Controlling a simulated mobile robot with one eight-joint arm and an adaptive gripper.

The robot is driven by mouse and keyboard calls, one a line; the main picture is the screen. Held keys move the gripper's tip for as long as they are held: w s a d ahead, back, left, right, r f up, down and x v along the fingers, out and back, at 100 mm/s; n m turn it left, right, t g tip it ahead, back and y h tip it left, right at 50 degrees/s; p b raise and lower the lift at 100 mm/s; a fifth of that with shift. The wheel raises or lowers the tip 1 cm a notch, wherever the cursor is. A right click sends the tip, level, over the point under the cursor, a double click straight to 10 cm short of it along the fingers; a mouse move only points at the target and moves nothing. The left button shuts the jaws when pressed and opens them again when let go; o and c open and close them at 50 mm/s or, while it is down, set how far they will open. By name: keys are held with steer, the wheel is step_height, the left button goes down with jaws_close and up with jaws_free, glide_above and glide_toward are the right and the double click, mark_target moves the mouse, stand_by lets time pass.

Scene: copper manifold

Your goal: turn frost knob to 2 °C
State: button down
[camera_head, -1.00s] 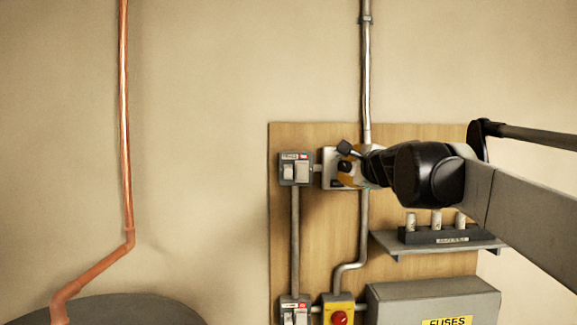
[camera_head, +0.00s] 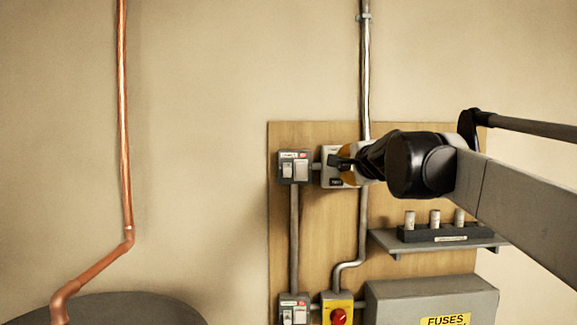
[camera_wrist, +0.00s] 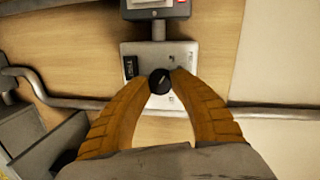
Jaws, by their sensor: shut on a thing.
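The frost knob (camera_wrist: 159,80) is a small round black knob with a pale pointer line, on a white thermostat plate (camera_wrist: 180,54). In the head view the plate (camera_head: 330,177) shows at the upper left of the wooden board, partly hidden behind my gripper. My gripper (camera_wrist: 160,82) has its two orange-brown fingers closed around the knob, one on each side. In the head view my gripper (camera_head: 347,165) reaches the plate from the right. The pale scale marks around the knob are too small to read. A small dark label (camera_wrist: 130,67) sits on the plate.
A grey switch box (camera_head: 295,167) is just left of the plate. A vertical metal conduit (camera_head: 365,75) runs close by. Below are a shelf with fuse holders (camera_head: 435,233), a grey fuse box (camera_head: 430,300) and a red button on a yellow box (camera_head: 338,312).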

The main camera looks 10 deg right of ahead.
steer(key=shift+r, duration=0.15)
steer(key=c, duration=1.1)
jaws_free()
steer(key=shift+o, duration=0.2)
steer(key=v, duration=1.2)
steer(key=s+a+f+n+g+y+b, duration=0.15)
steer(key=a+f+n+b, duration=0.35)
steer(key=f, duration=0.7)
steer(key=s+a+f+n+y+b, duration=0.1)
steer(key=s+a+f+b, duration=0.15)
steer(key=f+b, duration=0.75)
steer(key=s+a+f+n+g+b, duration=0.1)
steer(key=s+f+n+b, duration=0.3)
steer(key=f, duration=1.6)
steer(key=s+a+f+n+g+b, duration=0.2)
steer(key=s+f+b, duration=0.5)
steer(key=f+b, duration=0.5)
steer(key=s+a+f+n+g+b, duration=0.2)
steer(key=f+b, duration=0.7)
steer(key=f, duration=2)
steer(key=s+n+g, duration=0.2)
steer(key=s+n, duration=0.1)
steer(key=s, duration=0.1)
steer(key=shift+s+n, duration=0.3)
steer(key=shift+s, duration=0.05)
